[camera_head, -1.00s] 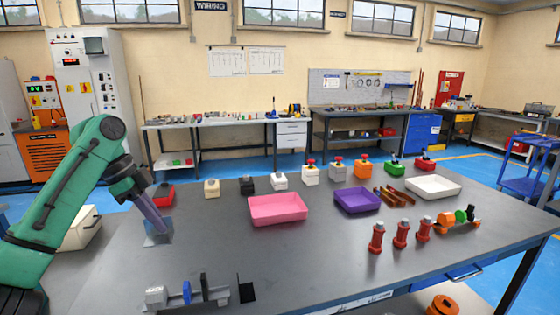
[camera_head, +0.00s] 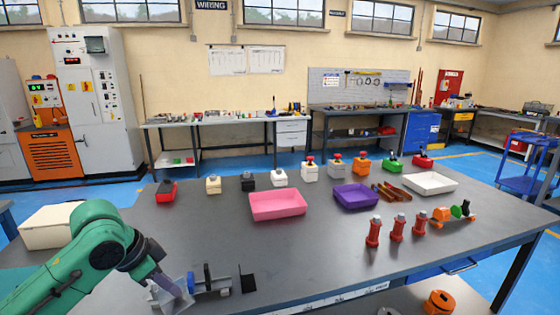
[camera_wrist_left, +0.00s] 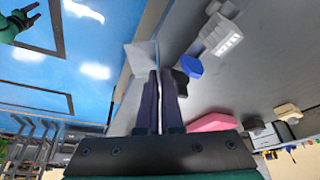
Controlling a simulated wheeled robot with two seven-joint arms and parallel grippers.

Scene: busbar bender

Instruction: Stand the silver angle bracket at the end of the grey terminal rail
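My left gripper (camera_head: 166,284) is low at the front left of the table, just beside the grey terminal rail (camera_head: 214,291). In the left wrist view its two dark fingers (camera_wrist_left: 158,74) are close together on the silver angle bracket (camera_wrist_left: 140,58), a pale bent plate at their tips. In the head view the bracket (camera_head: 182,294) overlaps the rail's left part, so any contact is unclear. The rail carries a blue disc (camera_head: 191,282) and a dark upright plate (camera_head: 207,274). Its grey end block (camera_wrist_left: 222,36) shows in the wrist view. My right gripper is not seen.
A black angle piece (camera_head: 247,284) stands just right of the rail. A pink tray (camera_head: 278,206) and a purple tray (camera_head: 356,196) lie farther back. Red posts (camera_head: 397,228) stand to the right. The table between rail and posts is clear.

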